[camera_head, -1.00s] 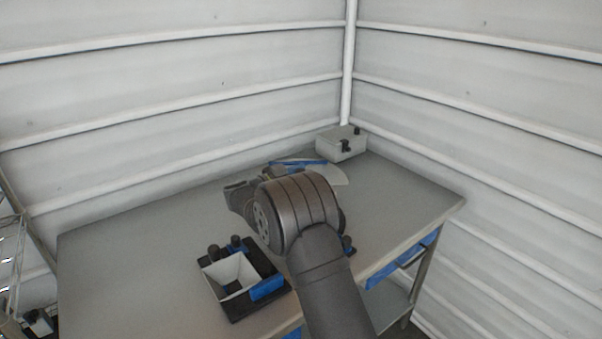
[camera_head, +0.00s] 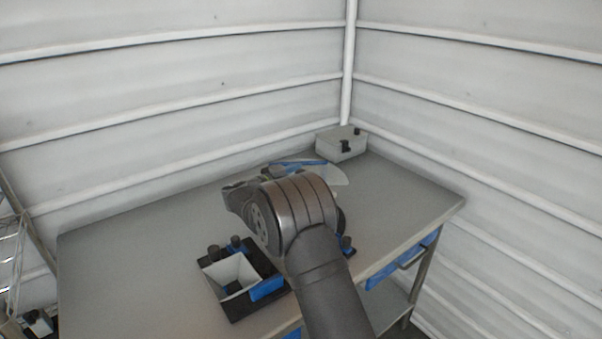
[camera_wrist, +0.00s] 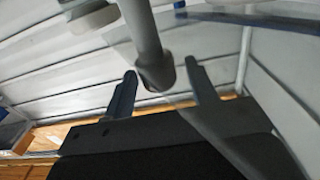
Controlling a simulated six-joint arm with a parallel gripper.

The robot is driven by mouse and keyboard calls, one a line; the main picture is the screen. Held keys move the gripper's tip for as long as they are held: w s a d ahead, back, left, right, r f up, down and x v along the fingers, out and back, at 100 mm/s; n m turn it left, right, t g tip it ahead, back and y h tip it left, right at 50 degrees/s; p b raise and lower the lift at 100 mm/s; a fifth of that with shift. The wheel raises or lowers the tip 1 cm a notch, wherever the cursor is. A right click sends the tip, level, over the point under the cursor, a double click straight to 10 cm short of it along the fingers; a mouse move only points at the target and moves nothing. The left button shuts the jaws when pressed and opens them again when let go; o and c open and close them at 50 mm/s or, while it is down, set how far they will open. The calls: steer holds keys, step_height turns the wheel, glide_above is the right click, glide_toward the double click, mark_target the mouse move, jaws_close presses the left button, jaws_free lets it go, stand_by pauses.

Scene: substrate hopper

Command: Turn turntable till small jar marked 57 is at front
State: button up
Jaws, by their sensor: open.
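My gripper (camera_wrist: 161,68) is open in the wrist view, with its two fingers apart. A grey rod with a rounded end (camera_wrist: 152,62) shows between the fingers; I cannot tell whether they touch it. In the head view my own wrist hides the gripper. A pale, round-edged plate (camera_head: 335,176) shows partly behind my wrist, with a blue strip (camera_head: 300,163) at its back; it may be the turntable. I see no jar and no number 57 in either view.
The grey workbench (camera_head: 130,240) is clear at left and right. A white square hopper with a blue front (camera_head: 267,288) stands on a black base (camera_head: 240,315) at front. A light grey box (camera_head: 342,146) stands at the back corner. Corrugated walls close in behind.

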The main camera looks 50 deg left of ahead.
steer(key=s, duration=1.7)
steer(key=w+d+r+n+y, duration=0.4)
steer(key=w+r+n+y, duration=0.45)
steer(key=w+y, duration=0.65)
steer(key=s+d+f+n+g+y, duration=0.1)
steer(key=d+f+n+g, duration=0.25)
steer(key=d+g, duration=0.3)
steer(key=d+f+n+g+y, duration=0.2)
steer(key=d+f+n+g, duration=0.1)
steer(key=d+f+g, duration=0.4)
steer(key=shift+g, duration=0.25)
steer(key=x, duration=1.2)
steer(key=r+x, duration=0.1)
steer(key=x, duration=0.5)
steer(key=shift+s+r, duration=0.1)
steer(key=shift+s, duration=0.1)
